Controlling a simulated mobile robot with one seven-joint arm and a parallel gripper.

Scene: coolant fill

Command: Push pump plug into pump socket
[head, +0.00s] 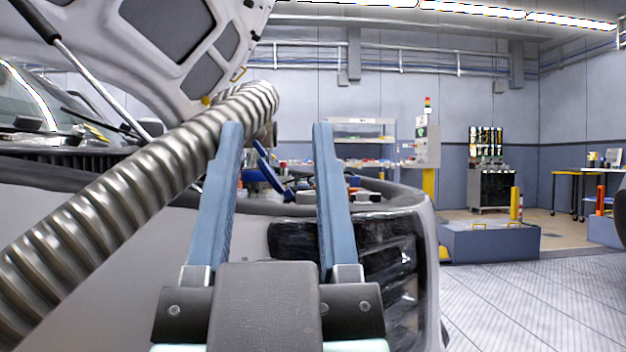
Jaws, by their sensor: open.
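My gripper (277,127) is open, with two long blue fingers pointing up and forward over the car's front edge. Nothing shows held between them. Through the gap I see a blue part (268,172) in the engine bay, partly hidden by the left finger. I cannot tell whether it belongs to the pump.
A thick ribbed metal hose (110,205) crosses the left side, close to the left finger. The raised hood (120,75) is above it. The car's headlight (395,265) is behind and right of my gripper. Open floor (530,295) lies at right, with a low grey box (490,243).

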